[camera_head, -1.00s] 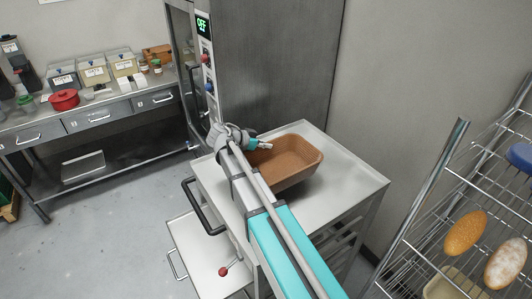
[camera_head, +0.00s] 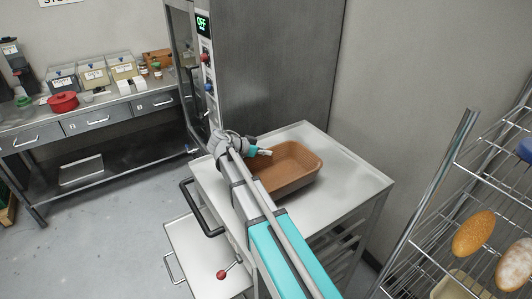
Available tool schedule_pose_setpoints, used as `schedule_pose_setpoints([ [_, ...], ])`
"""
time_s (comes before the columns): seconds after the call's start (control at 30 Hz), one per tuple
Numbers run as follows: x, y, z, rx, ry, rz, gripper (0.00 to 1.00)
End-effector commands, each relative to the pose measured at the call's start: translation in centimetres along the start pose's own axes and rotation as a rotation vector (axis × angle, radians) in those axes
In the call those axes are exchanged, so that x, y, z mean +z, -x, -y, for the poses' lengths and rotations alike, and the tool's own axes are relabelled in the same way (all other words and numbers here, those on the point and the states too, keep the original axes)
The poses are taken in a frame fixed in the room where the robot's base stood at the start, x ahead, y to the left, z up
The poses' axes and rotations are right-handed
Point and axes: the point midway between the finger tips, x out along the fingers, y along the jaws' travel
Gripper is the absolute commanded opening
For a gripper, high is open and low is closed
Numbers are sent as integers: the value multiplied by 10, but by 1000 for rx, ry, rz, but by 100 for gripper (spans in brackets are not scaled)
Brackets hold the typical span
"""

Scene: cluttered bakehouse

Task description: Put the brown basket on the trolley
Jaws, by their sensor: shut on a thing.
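The brown basket (camera_head: 290,168) is over the top of the metal trolley (camera_head: 345,182), near its middle. It looks level and sits low against the trolley top; whether its base touches cannot be told. My gripper (camera_head: 265,152) is at the basket's far left rim, shut on it. My arm hides the basket's near left side and part of the trolley's left side.
A wire rack with loaves (camera_head: 474,233) is close on the right. A steel bench (camera_head: 95,112) with tubs and a red pot (camera_head: 63,102) is at the left. The trolley's right part is bare.

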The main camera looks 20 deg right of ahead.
Motion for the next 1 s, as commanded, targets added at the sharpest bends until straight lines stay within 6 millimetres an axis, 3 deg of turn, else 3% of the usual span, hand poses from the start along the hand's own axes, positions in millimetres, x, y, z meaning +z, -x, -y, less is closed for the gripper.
schedule_pose_setpoints([
  [0.13,3,-2,0,0,0,0,0],
  [0.17,2,-2,0,0,0,0,14],
  [0.2,2,-1,0,0,0,0,21],
  [0.33,2,-1,0,0,0,0,43],
  [0.87,-2,0,0,1,0,0,43],
  [1.0,-2,14,0,0,1,0,43],
])
